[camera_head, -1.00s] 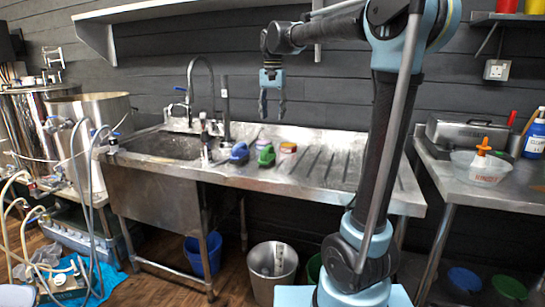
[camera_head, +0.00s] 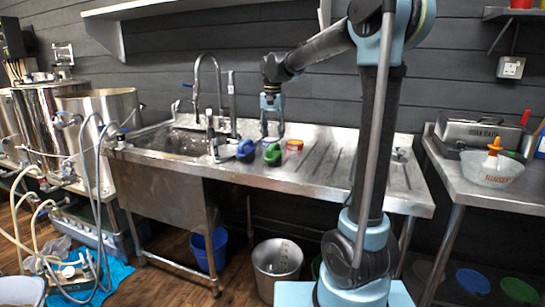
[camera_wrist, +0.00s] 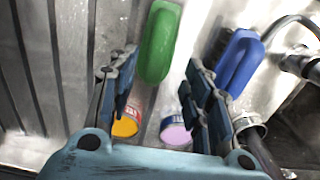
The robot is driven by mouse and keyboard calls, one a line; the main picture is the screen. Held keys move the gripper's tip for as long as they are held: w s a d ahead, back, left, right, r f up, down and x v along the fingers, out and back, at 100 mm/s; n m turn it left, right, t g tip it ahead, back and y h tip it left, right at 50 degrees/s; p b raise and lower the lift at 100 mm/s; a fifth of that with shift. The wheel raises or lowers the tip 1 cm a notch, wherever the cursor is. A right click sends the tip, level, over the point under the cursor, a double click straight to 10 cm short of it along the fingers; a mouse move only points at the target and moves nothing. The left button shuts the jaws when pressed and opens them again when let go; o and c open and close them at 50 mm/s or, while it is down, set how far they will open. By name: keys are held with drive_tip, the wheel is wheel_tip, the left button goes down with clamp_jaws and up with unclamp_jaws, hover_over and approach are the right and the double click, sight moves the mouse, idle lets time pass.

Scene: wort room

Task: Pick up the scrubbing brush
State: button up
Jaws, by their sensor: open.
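Two brush-like objects lie on the front of the steel sink counter, one green (camera_head: 273,155) and one blue (camera_head: 246,150); I cannot tell for sure which is the scrubbing brush. My gripper (camera_head: 272,134) is open, pointing down just above and behind the green one in the head view. In the wrist view the green object (camera_wrist: 160,42) lies ahead of the open jaws (camera_wrist: 160,98), roughly in line with the gap between them. The blue object (camera_wrist: 238,60) is to the right, outside the right finger. Nothing is held.
An orange-topped tub (camera_wrist: 126,126) and a lilac-topped tub (camera_wrist: 176,132) show close by the fingers. A sink basin (camera_head: 175,142) and tall tap (camera_head: 197,85) stand left of the brushes. The ribbed drainboard (camera_head: 325,165) to the right is mostly clear.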

sight(274, 144)
drive_tip(key=shift+s+d+f, duration=0.1)
drive_tip(key=shift+f, duration=1.5)
drive_tip(key=shift+s+d+f, duration=0.1)
drive_tip(key=shift+f, duration=1.45)
clamp_jaws()
